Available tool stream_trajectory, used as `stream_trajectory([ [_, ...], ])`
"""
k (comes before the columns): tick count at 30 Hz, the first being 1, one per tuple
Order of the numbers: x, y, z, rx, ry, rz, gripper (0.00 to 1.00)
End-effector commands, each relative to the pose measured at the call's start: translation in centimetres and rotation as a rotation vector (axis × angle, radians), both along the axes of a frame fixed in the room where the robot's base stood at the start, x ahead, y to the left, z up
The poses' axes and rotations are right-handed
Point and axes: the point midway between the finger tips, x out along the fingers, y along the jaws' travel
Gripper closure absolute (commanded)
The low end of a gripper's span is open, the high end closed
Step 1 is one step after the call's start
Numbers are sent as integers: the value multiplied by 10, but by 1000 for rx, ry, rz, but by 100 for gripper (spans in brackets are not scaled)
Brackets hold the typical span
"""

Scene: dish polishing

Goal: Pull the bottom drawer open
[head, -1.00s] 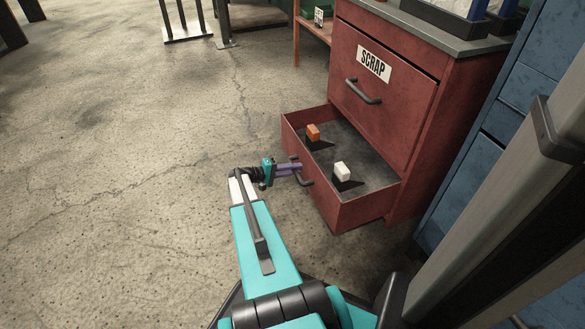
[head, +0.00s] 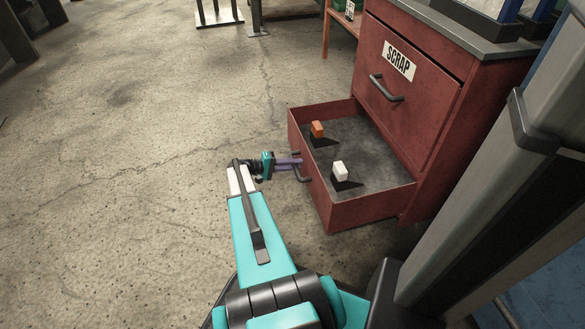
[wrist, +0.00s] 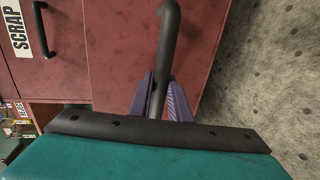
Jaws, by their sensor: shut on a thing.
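The red bottom drawer (head: 352,210) is pulled well out of the red cabinet (head: 428,120) in the head view. Its grey inside shows. My gripper (head: 298,162) is at the drawer's front, shut on its dark bar handle (head: 303,178). In the wrist view, the purple fingers (wrist: 166,100) stand on either side of the handle (wrist: 168,45), against the red drawer front (wrist: 120,50). The exact finger contact is partly hidden by the dark plate of my gripper.
An orange block (head: 317,129) and a white block (head: 340,170) are in the drawer, each by a dark wedge-shaped piece. The upper drawer, labelled SCRAP (head: 399,61), is closed. The concrete floor (head: 150,190) left of the drawer is clear.

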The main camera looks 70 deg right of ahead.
Motion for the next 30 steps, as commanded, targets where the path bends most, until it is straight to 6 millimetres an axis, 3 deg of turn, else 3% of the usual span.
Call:
stream_trajectory([
  [2, -4, 1, -1, 2, 1, -10, 100],
  [3, -5, 1, -1, 2, 1, -11, 78],
  [6, -5, 0, -1, 2, 1, -10, 64],
  [20, 1, 2, 2, 0, 0, -7, 64],
  [30, 33, 28, 12, 1, 1, -4, 64],
])
